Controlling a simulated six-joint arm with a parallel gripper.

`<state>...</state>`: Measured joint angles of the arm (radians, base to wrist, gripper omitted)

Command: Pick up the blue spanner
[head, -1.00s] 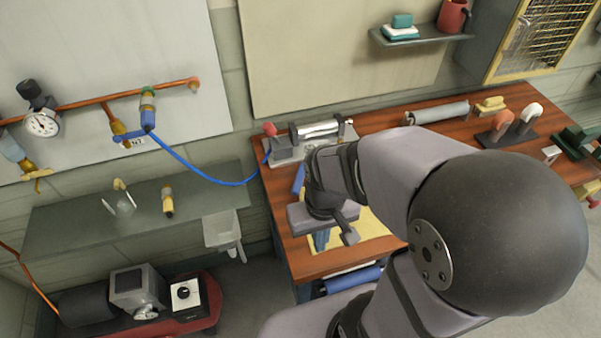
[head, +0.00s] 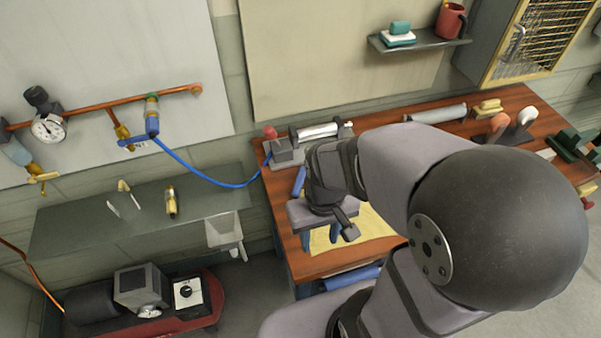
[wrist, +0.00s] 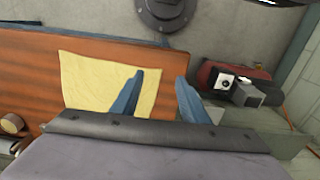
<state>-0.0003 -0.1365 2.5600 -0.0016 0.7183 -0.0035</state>
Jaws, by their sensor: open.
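My gripper (head: 320,243) has two blue fingers, spread apart with nothing between them. It hangs over the front left part of the wooden bench, by a yellow cloth (head: 372,224). In the wrist view the gripper (wrist: 160,77) has one finger over the cloth (wrist: 82,80) and the other near the bench edge. A narrow blue item (head: 299,181) lies on the bench behind the gripper at the left edge, partly hidden by my arm. I cannot tell whether it is the blue spanner. No spanner shows clearly in the wrist view.
The bench (head: 283,225) holds a grey roller device (head: 318,133) at its back left, with a blue hose (head: 200,176) running to it. A grey shelf (head: 80,228) is on the left wall. A blue roll (head: 352,279) sits under the bench top.

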